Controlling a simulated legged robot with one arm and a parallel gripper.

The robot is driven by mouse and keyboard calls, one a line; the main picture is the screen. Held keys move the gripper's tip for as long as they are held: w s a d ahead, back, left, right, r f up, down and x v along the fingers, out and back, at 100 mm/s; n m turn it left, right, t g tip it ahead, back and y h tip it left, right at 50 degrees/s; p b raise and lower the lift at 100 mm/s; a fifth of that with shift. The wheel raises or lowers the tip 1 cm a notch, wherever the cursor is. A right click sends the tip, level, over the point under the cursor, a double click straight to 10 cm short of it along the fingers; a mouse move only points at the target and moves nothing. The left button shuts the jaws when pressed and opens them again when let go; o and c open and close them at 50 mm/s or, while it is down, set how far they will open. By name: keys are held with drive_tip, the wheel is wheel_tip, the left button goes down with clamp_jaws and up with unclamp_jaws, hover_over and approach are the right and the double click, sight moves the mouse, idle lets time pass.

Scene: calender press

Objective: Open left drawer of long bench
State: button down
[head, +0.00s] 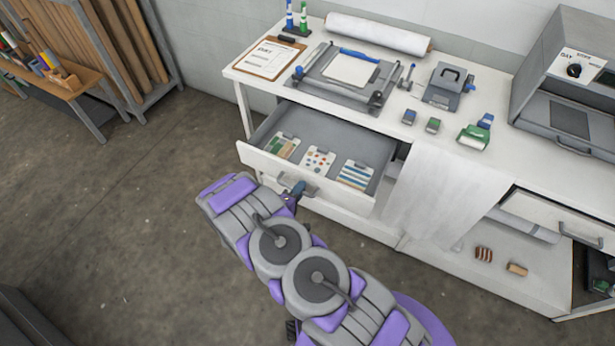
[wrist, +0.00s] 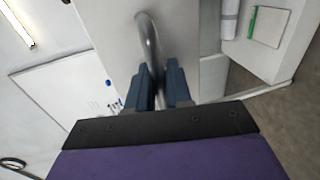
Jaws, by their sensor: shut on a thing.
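The left drawer (head: 262,163) of the long bench (head: 240,77) is pulled out in the head view. Its grey inside shows several patterned cards lying flat. My gripper (head: 297,190) is at the drawer's front, at the metal handle. In the wrist view the blue fingers of my gripper (wrist: 158,85) are shut on the curved metal handle (wrist: 147,35). The pale drawer front (wrist: 108,35) fills the middle of that view. My arm hides part of the handle in the head view.
A white cloth (head: 432,195) hangs over the bench front right of the drawer. A press (head: 345,75), a clipboard (head: 270,58) and a paper roll (head: 378,34) lie on top. A right drawer (head: 560,215) has its own handle. Floor at left is clear.

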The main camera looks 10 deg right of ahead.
drive_tip(key=shift+s+a+f, duration=0.1)
drive_tip(key=shift+s+a, duration=0.8)
drive_tip(key=shift+s, duration=0.25)
drive_tip(key=c, duration=1.2)
unclamp_jaws()
drive_tip(key=shift+a, duration=0.1)
drive_tip(key=p+v, duration=0.1)
drive_tip(key=v, duration=1.6)
drive_tip(key=shift+s+a, duration=0.15)
drive_tip(key=shift+a, duration=0.05)
